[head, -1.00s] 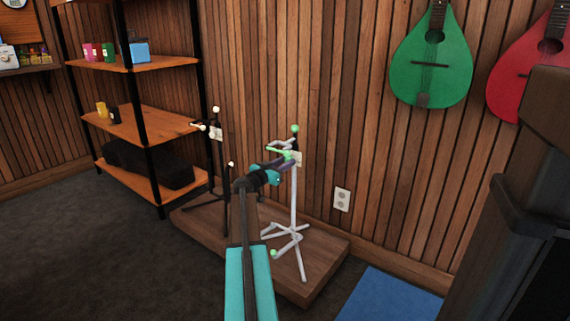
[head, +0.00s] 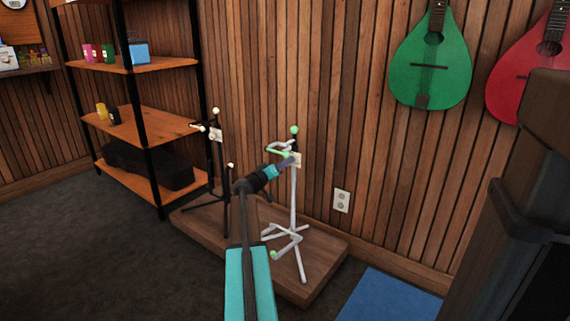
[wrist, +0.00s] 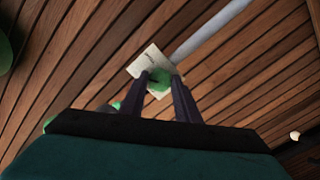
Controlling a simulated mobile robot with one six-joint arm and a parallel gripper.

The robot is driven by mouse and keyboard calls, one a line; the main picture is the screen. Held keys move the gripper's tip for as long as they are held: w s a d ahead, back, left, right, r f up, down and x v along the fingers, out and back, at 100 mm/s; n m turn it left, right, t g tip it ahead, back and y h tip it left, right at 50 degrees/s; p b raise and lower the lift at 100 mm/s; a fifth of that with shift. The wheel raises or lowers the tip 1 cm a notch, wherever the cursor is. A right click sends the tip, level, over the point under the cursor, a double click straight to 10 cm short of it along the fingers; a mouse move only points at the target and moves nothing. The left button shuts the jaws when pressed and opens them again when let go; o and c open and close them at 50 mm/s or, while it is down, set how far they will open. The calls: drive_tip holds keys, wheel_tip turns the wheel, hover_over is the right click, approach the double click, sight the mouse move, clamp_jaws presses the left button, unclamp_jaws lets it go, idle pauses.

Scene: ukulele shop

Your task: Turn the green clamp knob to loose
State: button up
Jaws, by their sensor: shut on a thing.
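A white metal stand (head: 293,205) with green tips stands upright on a low wooden platform. Near its top is a small cream plate (head: 297,160), which also shows in the wrist view (wrist: 146,60). In the wrist view the green clamp knob (wrist: 159,84) sits in front of the plate. My gripper (wrist: 159,86) is shut on the knob, with one dark finger on each side of it. In the head view my gripper (head: 288,163) reaches the stand's clamp from the lower left, and the knob itself is mostly hidden there. The plate's markings are too small to read.
A similar black stand (head: 218,165) with pale tips stands to the left on the same platform (head: 318,272). A shelf unit (head: 168,62) is farther left. Green (head: 428,62) and red (head: 512,75) instruments hang on the slatted wall. A blue mat (head: 392,297) lies at lower right.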

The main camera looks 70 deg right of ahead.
drive_tip(key=shift+s+n+p, duration=0.1)
drive_tip(key=shift+n+p, duration=3.45)
drive_tip(key=shift+n, duration=2.55)
drive_tip(key=o, duration=1)
drive_tip(key=shift+o, duration=0.2)
drive_tip(key=shift+a, duration=0.15)
drive_tip(key=p+v, duration=0.3)
drive_tip(key=v, duration=1)
drive_tip(key=shift+a, duration=0.25)
